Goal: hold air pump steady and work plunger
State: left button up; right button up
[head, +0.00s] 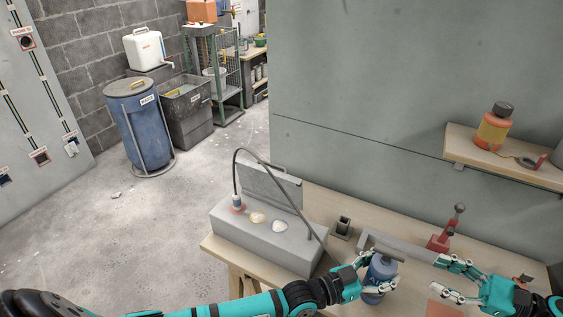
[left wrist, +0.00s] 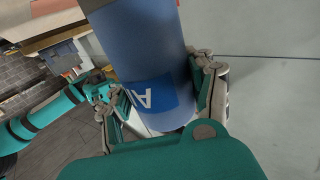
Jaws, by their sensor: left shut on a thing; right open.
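The air pump (head: 379,272) is a blue cylinder standing at the front of the wooden bench, with a grey T-shaped plunger handle (head: 385,246) above it. In the left wrist view, its blue body (left wrist: 140,45) carries a label partly reading "AI". My left gripper (head: 380,282) is shut around the pump body, with a finger on each side. My right gripper (head: 430,276) is open and empty, to the right of the pump and slightly below the handle's height.
A grey box (head: 265,243) with a raised lid and a curved hose stands left on the bench (head: 325,196). A small dark holder (head: 343,226) and a red stand (head: 441,240) are behind the pump. A wall shelf (head: 480,160) holds an orange bottle (head: 493,130). Open floor lies left.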

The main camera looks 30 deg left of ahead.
pick_arm(q)
jog(key=o, duration=1.6)
